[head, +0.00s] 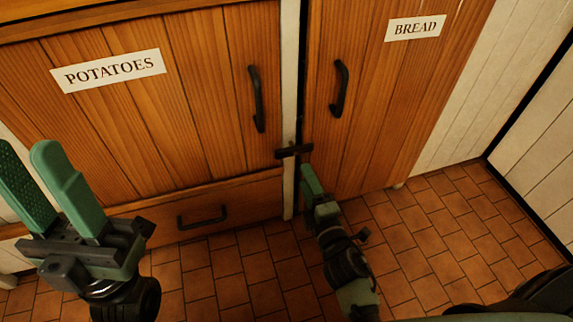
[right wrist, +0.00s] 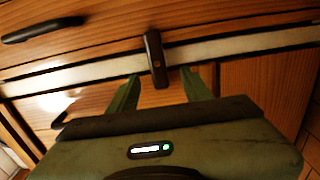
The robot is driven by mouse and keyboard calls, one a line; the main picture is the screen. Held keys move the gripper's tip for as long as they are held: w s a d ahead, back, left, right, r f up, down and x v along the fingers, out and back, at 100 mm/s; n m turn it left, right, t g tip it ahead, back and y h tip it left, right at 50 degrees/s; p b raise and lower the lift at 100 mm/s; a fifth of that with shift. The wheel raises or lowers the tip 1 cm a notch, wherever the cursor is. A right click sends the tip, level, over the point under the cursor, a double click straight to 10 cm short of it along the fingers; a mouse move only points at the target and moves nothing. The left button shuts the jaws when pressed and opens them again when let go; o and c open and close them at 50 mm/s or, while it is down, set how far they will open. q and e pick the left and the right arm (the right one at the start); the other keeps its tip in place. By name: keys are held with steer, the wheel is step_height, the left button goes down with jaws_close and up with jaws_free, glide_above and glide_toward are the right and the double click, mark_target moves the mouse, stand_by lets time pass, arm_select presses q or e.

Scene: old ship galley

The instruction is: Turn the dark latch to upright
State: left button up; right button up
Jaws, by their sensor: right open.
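The dark latch (head: 294,151) lies roughly level across the pale post between the two cupboard doors, low down in the head view. In the right wrist view the latch (right wrist: 156,60) crosses the pale post strip. My right gripper (head: 307,172) is just below the latch in the head view. In the right wrist view its fingers (right wrist: 162,85) are apart, one on each side of the latch's near end, with no clear contact. My left gripper (head: 28,158) is open and empty at the left, away from the latch.
The POTATOES door (head: 180,110) is left of the post and the BREAD door (head: 385,100) right; both look shut. Each has a dark handle (head: 257,98) (head: 340,88). A drawer (head: 240,199) sits under the left door. Tiled floor (head: 460,240) lies open at right.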

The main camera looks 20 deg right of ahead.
mark_target(295, 153)
steer(key=w, duration=0.4)
steer(key=w+b, duration=0.1)
steer(key=w, duration=0.3)
steer(key=shift+a+r, duration=0.1)
steer(key=shift+r, duration=0.1)
jaws_close()
